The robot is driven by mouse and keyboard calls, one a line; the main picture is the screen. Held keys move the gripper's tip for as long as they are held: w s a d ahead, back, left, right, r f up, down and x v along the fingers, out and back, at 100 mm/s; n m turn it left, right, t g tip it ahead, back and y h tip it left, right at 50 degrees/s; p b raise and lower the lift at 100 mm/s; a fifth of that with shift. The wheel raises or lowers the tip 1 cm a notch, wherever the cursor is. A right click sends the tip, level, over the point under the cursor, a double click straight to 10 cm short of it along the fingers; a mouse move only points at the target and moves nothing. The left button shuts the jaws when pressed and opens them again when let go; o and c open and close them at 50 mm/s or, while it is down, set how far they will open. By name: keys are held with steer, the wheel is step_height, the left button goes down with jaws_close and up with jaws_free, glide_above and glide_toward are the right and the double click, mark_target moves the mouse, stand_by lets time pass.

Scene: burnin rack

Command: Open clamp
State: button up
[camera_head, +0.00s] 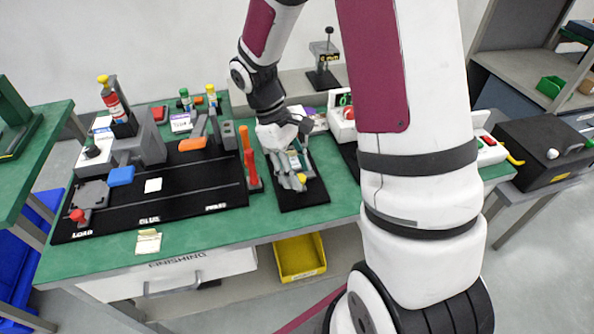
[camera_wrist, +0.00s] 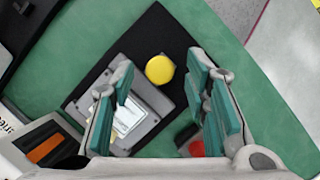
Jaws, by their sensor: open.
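My gripper (camera_head: 288,178) points down over a small black base plate (camera_head: 308,199) on the green bench. Its two green-padded fingers (camera_wrist: 158,88) are spread wide in the wrist view, with nothing gripped. Beneath and between them lies a grey fixture (camera_wrist: 157,101) with a pale label, next to a yellow knob (camera_wrist: 159,69). A red part (camera_wrist: 196,148) shows below the right finger in the wrist view, mostly hidden. I cannot tell the clamp's state.
A long black board (camera_head: 190,205) with a blue block (camera_head: 121,176) and an orange handle (camera_head: 192,144) lies to the left. A white box with a red button (camera_head: 348,113) stands behind to the right. A yellow bin (camera_head: 300,258) is below the bench's front edge.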

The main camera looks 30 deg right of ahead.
steer(key=shift+s+f, duration=0.1)
steer(key=shift+f, duration=0.1)
jaws_close()
steer(key=s, duration=0.2)
steer(key=s+a+p, duration=0.1)
steer(key=shift+s+r, duration=0.1)
steer(key=shift+s, duration=0.25)
steer(key=shift+s+a, duration=0.1)
jaws_free()
